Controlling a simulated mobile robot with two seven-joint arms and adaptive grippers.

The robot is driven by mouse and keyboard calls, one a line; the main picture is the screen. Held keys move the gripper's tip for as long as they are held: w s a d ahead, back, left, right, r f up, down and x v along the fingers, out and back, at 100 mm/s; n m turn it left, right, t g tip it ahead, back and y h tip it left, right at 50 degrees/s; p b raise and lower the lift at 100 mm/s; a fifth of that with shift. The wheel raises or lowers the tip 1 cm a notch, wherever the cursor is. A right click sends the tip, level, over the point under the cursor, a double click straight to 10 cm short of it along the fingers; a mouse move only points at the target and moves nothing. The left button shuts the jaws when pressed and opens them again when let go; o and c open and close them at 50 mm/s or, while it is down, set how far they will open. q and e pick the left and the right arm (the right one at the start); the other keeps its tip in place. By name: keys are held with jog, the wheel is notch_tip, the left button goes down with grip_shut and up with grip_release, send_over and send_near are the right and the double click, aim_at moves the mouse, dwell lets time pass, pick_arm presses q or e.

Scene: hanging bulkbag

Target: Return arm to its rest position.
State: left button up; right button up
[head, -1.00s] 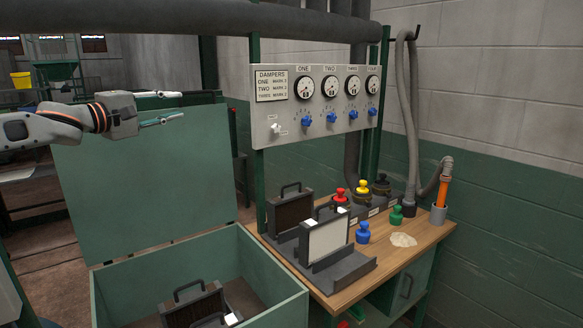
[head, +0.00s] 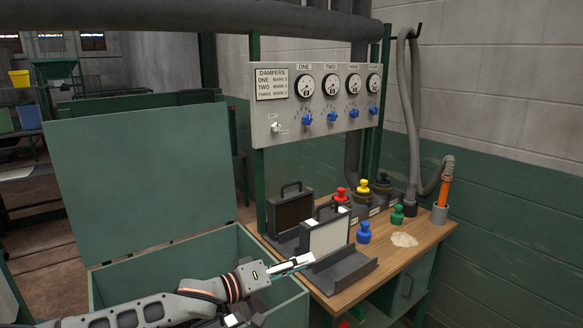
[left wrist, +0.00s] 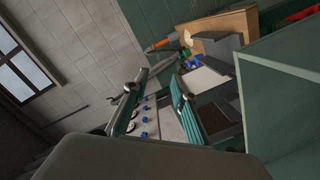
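My left gripper (head: 305,262) is low in front of the bench, above the right edge of the open green chest (head: 272,262). In the head view its fingers look close to the bench's front-left edge; I cannot tell whether they touch anything. The left wrist view shows its two fingers (left wrist: 155,105) apart with nothing held between them. My left arm reaches in from the lower left, across the chest. My right gripper is in neither view.
The raised green lid (head: 140,180) stands behind the chest. A white-faced panel (head: 326,236) and a dark panel (head: 290,214) stand in grey holders on the wooden bench (head: 375,278). Coloured bottles stand behind. The damper panel (head: 315,100) is above.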

pick_arm(q)
jog(key=s+f+m+t+y, duration=0.1)
jog(key=s+f+t+y, duration=0.2)
jog(key=s+f, duration=0.9)
jog(key=s+a+f+m+g+y, duration=0.2)
jog(key=s+a+f+y, duration=0.7)
jog(key=s+a+f, duration=1.2)
jog(key=a+f, duration=0.1)
jog(key=a, duration=0.2)
jog(key=shift+a+f+m, duration=0.15)
jog(key=shift+f+m, duration=0.15)
jog(key=shift+f, duration=0.05)
